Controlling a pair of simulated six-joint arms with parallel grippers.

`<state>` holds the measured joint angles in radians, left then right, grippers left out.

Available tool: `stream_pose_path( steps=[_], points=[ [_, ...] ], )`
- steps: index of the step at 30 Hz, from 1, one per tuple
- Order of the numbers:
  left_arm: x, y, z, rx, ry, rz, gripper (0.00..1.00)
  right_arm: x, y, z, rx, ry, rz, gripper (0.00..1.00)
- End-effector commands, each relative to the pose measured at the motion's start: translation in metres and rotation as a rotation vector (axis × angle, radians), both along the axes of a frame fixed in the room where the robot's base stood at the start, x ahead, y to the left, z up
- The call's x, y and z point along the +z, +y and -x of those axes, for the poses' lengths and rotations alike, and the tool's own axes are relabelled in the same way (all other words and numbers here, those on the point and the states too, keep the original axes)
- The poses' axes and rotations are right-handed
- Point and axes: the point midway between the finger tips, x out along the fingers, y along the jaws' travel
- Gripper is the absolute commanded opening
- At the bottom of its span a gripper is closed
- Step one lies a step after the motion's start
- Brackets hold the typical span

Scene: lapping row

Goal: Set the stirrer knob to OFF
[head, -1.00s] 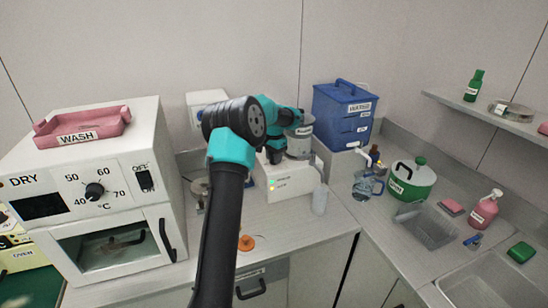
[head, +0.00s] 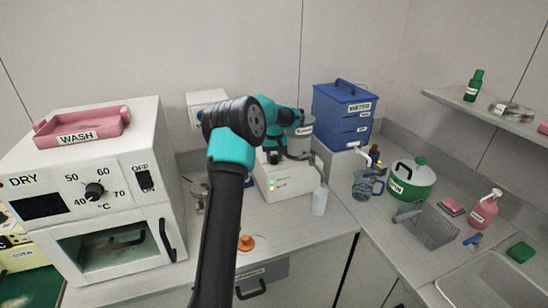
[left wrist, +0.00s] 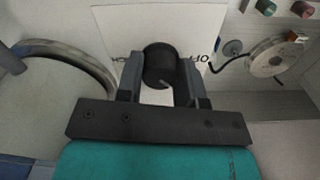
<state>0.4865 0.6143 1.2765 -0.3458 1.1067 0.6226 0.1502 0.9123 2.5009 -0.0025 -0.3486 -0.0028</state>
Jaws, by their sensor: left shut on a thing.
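The black stirrer knob (left wrist: 162,65) stands out from a white plate (left wrist: 120,22) in the left wrist view. A pale pointer line shows on its lower right part. The lettering OFF is partly visible on the plate to its right, and other lettering at its left is mostly covered. My left gripper (left wrist: 161,78) has its fingers on both sides of the knob and is shut on it. In the head view my left gripper (head: 273,156) is at the white stirrer unit (head: 292,184), and the knob is hidden there. My right gripper is in neither view.
A white bottle (head: 319,201) stands at the unit's right front. A blue water tank (head: 340,112) and a clear jug (head: 364,187) are farther right. A white oven (head: 150,118) fills the left. An orange object (head: 246,243) lies on the counter in front.

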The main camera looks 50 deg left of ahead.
Motion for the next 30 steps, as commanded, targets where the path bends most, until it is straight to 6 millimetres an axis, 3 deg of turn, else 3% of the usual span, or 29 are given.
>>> stream_pose_path(
  steps=[18,30],
  points=[
    [0.0005,0.0001,-0.0004,0.571,-0.001,-0.001,0.11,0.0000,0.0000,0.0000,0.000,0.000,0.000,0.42],
    [0.0005,0.0002,-0.0005,0.780,-0.001,-0.001,0.11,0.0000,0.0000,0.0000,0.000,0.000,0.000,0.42]
  ],
)
